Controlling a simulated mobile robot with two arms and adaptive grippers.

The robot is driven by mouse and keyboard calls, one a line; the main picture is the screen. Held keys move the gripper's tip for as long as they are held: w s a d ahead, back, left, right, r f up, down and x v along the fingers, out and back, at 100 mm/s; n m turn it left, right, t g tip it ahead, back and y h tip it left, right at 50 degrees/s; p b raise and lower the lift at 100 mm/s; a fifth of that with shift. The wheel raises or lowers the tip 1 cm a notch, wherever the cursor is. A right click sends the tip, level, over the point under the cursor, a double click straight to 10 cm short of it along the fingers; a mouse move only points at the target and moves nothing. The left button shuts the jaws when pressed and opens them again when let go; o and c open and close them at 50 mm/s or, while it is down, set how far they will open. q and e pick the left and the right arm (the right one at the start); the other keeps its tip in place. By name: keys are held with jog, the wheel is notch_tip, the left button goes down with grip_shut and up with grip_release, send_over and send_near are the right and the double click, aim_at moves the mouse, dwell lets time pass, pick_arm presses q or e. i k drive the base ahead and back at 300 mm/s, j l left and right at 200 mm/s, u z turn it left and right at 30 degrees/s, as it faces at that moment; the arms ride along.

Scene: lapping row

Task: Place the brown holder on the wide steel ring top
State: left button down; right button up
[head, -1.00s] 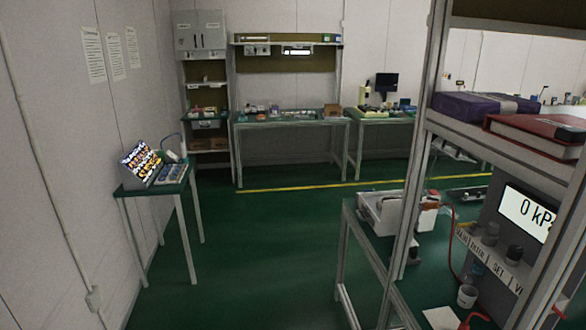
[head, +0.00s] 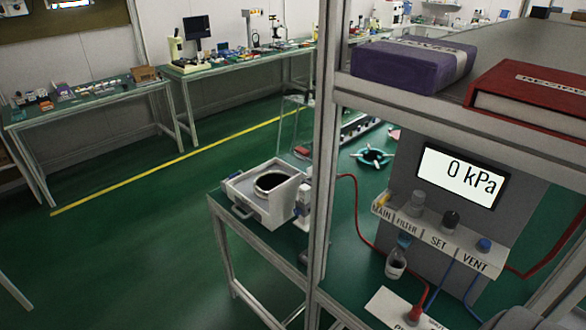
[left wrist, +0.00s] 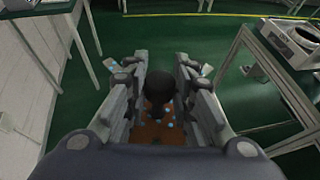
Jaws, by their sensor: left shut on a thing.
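My left gripper (left wrist: 160,104) shows only in the left wrist view, shut on the brown holder (left wrist: 152,133). The holder is a brown piece with pale blue dots and a dark rounded knob (left wrist: 160,84) standing up between the fingers; the fingers hide its sides. A pale box-shaped unit with a round dark opening (head: 270,183) stands on the green bench in the head view; a round steel rim shows on it in the left wrist view (left wrist: 297,38). I cannot tell for certain that this rim is the wide steel ring top. The holder is well apart from it. My right gripper is in neither view.
A shelf post (head: 325,150) rises in front of the bench. Purple (head: 412,66) and red (head: 530,95) binders lie on the shelf above a 0 kPa display (head: 460,177). A red hose and small bottle (head: 396,264) are nearby. Green floor left of the bench is clear.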

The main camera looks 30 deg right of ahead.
aim_at(273, 184)
jog(key=i+j+z, duration=0.15)
jog(key=z, duration=0.35)
jog(key=i+j+z, duration=0.3)
jog(key=z, duration=0.15)
jog(key=i+j+z, duration=0.15)
jog(key=j+z, duration=0.35)
jog(key=i+j+z, duration=0.15)
jog(key=z, duration=0.35)
jog(key=i+j, duration=0.15)
jog(key=i, duration=0.35)
